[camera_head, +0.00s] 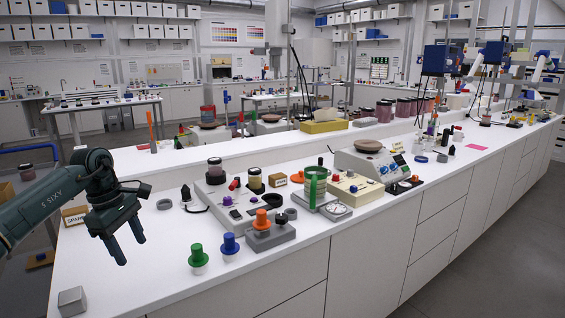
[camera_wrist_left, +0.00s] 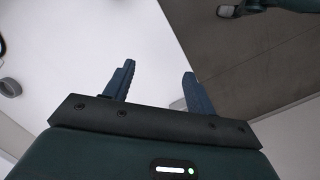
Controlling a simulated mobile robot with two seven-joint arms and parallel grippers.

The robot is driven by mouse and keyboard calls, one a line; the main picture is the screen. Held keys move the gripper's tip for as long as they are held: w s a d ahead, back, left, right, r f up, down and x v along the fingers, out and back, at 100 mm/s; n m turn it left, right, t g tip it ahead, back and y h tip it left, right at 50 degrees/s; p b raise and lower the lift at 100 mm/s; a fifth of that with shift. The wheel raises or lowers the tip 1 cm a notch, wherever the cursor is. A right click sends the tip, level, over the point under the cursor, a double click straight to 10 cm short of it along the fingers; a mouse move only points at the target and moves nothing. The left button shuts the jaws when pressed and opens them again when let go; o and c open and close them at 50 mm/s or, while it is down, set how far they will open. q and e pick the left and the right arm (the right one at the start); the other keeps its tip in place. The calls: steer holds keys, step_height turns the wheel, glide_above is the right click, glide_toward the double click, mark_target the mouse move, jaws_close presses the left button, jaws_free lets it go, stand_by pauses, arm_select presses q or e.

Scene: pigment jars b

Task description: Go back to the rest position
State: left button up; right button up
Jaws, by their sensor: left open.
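My left gripper (camera_head: 131,247) hangs over the left end of the white bench in the head view, its fingers pointing down and apart. In the left wrist view its two fingers (camera_wrist_left: 159,88) are spread with nothing between them. White surface and a grey floor show beyond them. The left arm comes in from the left edge. My right gripper is in neither view as far as I can tell.
A green-topped jar (camera_head: 198,257) and a blue-topped jar (camera_head: 229,244) stand right of the gripper. A metal block (camera_head: 72,301) sits at the near left corner. An orange-topped jar (camera_head: 262,220) stands on a grey block. The bench's front left is mostly clear.

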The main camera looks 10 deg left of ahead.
arm_select(q)
steer(key=w+d+f+h, duration=0.1)
steer(key=d+f+h, duration=0.2)
steer(key=d+f, duration=0.6)
steer(key=s+d+n+t+h, duration=0.25)
steer(key=d+n+h, duration=0.2)
steer(key=d, duration=0.45)
steer(key=s+d+n+t+h, duration=0.2)
steer(key=s+d+n+h, duration=0.15)
steer(key=d+n, duration=0.35)
steer(key=s+d+n+t+h, duration=0.25)
steer(key=d+n+h, duration=0.2)
steer(key=d, duration=0.55)
steer(key=s+a+f+n+t+y, duration=0.1)
steer(key=s+a+f+n+y, duration=0.2)
steer(key=n, duration=0.9)
steer(key=s+a+f+n+t+y+p, duration=0.1)
steer(key=s+a+f+n+y, duration=0.2)
steer(key=s+f+n+y, duration=0.3)
steer(key=s+a+f+n+t+y, duration=0.1)
steer(key=s+a+f+n+y, duration=0.3)
steer(key=n, duration=1.3)
steer(key=s+f+y, duration=0.1)
steer(key=s+f, duration=0.2)
steer(key=s, duration=0.2)
steer(key=shift+n+p, duration=0.3)
steer(key=shift+n, duration=0.1)
steer(key=shift+s+f, duration=0.1)
